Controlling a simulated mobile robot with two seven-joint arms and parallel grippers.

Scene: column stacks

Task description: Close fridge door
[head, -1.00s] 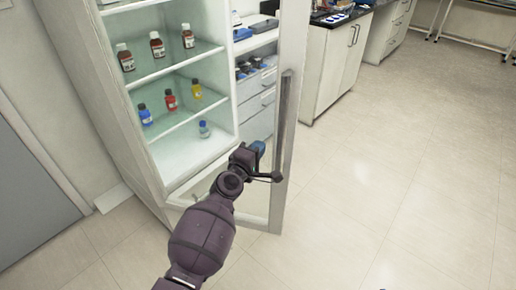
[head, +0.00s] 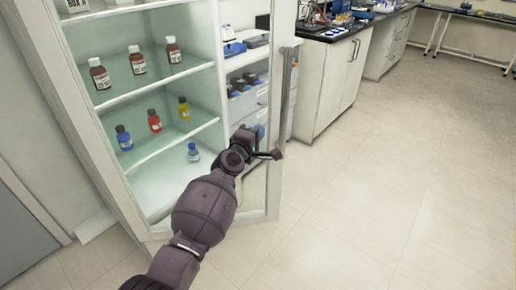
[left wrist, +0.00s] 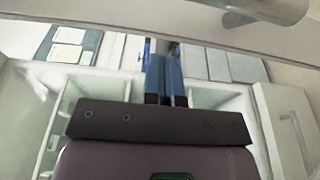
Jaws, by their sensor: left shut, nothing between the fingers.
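The white fridge (head: 98,112) stands at the left, with bottles on its shelves. Its glazed door (head: 274,190) stands open, with a long grey vertical handle (head: 286,95) near its right edge. My left gripper (head: 262,136) is shut and empty near the lower end of the handle; I cannot tell whether it touches the door. In the left wrist view, the shut blue fingers (left wrist: 166,78) point ahead, and part of the handle (left wrist: 265,10) shows at the top right. My right gripper is not in view.
Brown bottles (head: 136,60) stand on an upper shelf, with small coloured bottles below. A white cabinet (head: 335,85) with a dark top stands to the right of the door. The tiled floor (head: 390,190) at the right is clear.

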